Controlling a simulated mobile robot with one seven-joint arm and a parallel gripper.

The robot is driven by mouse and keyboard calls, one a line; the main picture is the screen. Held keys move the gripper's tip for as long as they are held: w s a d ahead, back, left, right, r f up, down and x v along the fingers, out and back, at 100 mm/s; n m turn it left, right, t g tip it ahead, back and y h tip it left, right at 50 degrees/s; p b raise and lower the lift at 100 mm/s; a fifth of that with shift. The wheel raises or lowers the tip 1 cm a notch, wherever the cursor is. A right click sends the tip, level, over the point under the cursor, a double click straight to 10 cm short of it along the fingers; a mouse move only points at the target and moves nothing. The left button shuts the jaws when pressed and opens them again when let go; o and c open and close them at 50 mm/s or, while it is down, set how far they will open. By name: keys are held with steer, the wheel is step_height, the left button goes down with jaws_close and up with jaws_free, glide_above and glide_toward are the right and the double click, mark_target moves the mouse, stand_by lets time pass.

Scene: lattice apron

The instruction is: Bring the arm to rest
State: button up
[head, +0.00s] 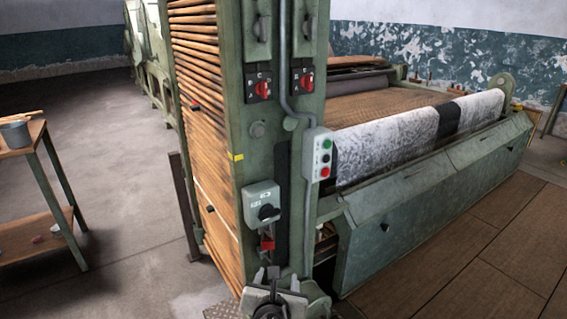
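What looks like my gripper (267,275) shows small at the bottom of the head view, in front of the foot of the green machine post (225,150). Two short grey finger-like parts point up from a pale body with a dark round part. The gap between them is too small and cluttered to tell whether it is open or shut. I see nothing clearly held in it. The rest of my arm is cut off or hidden below the frame.
The post carries red switches (263,88), a button box (323,155) and a grey switch box (262,203). A slatted lattice apron (203,110) runs up its left side. A worktable (38,138) stands at far left. Concrete floor (130,180) lies clear between.

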steer(key=s+d+m+g, duration=0.5)
steer(key=s+m+g, duration=0.15)
steer(key=m, duration=0.95)
steer(key=s+d+r+m, duration=0.4)
steer(key=r+m, duration=0.2)
steer(key=r, duration=0.2)
steer(key=s+d+r+m, duration=0.35)
steer(key=r+m, duration=0.25)
steer(key=r, duration=0.2)
steer(key=s+d+r+m, duration=0.3)
steer(key=d+r+m, duration=0.1)
steer(key=r+m, duration=0.25)
step_height(320, 180, up, 23)
steer(key=p, duration=2.2)
steer(key=shift+s+n, duration=0.35)
steer(key=shift+s, duration=0.05)
